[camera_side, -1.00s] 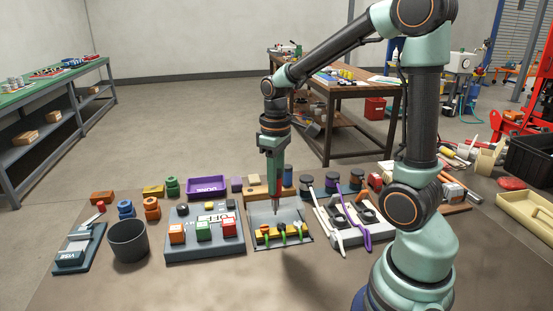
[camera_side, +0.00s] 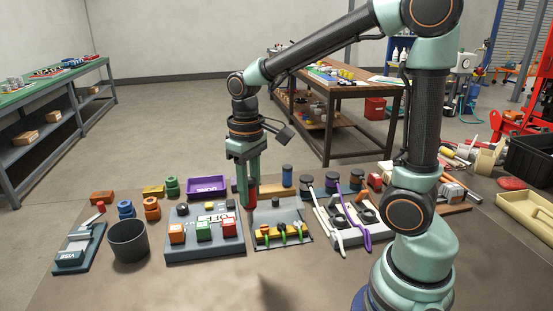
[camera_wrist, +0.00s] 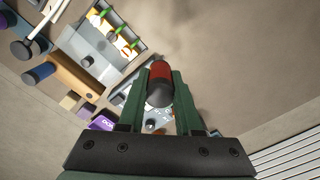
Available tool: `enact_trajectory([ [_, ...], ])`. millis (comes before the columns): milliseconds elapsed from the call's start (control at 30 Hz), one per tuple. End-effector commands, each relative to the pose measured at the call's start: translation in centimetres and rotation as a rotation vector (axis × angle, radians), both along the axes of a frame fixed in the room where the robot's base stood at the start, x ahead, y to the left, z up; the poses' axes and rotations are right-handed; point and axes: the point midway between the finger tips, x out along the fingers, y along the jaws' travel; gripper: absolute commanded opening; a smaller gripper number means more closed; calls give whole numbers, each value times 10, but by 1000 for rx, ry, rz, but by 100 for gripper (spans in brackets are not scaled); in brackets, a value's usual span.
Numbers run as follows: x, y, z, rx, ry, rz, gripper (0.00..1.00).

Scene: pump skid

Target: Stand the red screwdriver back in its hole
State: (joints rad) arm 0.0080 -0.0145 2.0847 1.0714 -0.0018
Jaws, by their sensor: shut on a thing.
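My gripper (camera_side: 248,184) is shut on the red screwdriver (camera_side: 251,194) and holds it above the bench, near the right edge of the grey switch box. In the wrist view, its red handle with a dark rounded end (camera_wrist: 159,77) sits between the two green fingers (camera_wrist: 156,98). Its shaft cannot be made out in either current view. A tan wooden block (camera_side: 270,187) lies behind, partly hidden by the gripper. It also shows in the wrist view (camera_wrist: 72,78).
The grey switch box (camera_side: 205,248) has coloured blocks on it. A grey panel with green-handled valves (camera_side: 284,240) lies right of the gripper. A blue cylinder (camera_side: 287,176), a purple tray (camera_side: 208,186) and a dark cup (camera_side: 128,241) stand around. The front bench is clear.

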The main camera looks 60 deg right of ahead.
Motion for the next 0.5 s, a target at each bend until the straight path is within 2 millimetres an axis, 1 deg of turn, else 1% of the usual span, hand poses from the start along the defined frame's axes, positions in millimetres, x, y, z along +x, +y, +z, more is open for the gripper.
enact_trajectory([
  [167,31,-21,6,0,1,-41,0],
  [300,65,-52,11,0,1,-91,0],
  [367,79,-67,12,0,3,-112,0],
  [500,107,-104,11,0,3,-162,0],
])
